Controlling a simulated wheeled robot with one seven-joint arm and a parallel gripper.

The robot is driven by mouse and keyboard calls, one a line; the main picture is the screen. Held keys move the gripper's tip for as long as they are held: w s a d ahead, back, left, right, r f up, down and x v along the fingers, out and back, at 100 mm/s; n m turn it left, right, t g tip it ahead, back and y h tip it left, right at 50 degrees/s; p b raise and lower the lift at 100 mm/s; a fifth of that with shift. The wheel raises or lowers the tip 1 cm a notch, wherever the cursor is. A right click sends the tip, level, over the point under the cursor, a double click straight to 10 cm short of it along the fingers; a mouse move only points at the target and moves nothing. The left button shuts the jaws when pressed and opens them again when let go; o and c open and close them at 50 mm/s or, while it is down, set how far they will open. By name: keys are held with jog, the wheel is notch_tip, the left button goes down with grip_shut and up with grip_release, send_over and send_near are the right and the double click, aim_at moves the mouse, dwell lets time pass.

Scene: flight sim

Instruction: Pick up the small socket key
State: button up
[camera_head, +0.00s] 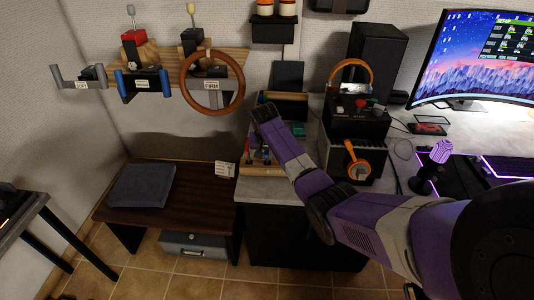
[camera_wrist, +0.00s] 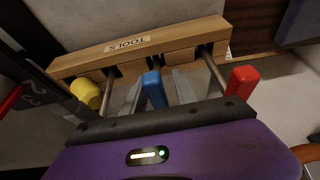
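A wooden rack labelled TOOLS (camera_wrist: 140,46) holds tools with yellow (camera_wrist: 86,93), blue (camera_wrist: 154,90) and red (camera_wrist: 242,81) handles. Metal shafts run from the yellow and red handles to the rack. I cannot tell which tool is the small socket key. My gripper (camera_wrist: 158,92) is open, with one grey finger on each side of the blue handle. Narrow gaps seem to show between the fingers and the handle. In the head view the rack stands on the grey counter left of my arm, with a red handle (camera_head: 246,146) showing; my fingertips are not clear there.
A steering wheel (camera_head: 212,82) hangs on the wall above left. A low dark bench (camera_head: 190,205) with a cushion (camera_head: 141,185) is at the left. A dark panel with numbers (camera_wrist: 35,90) is close at the wrist view's left.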

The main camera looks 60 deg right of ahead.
grip_shut()
dwell(1.2)
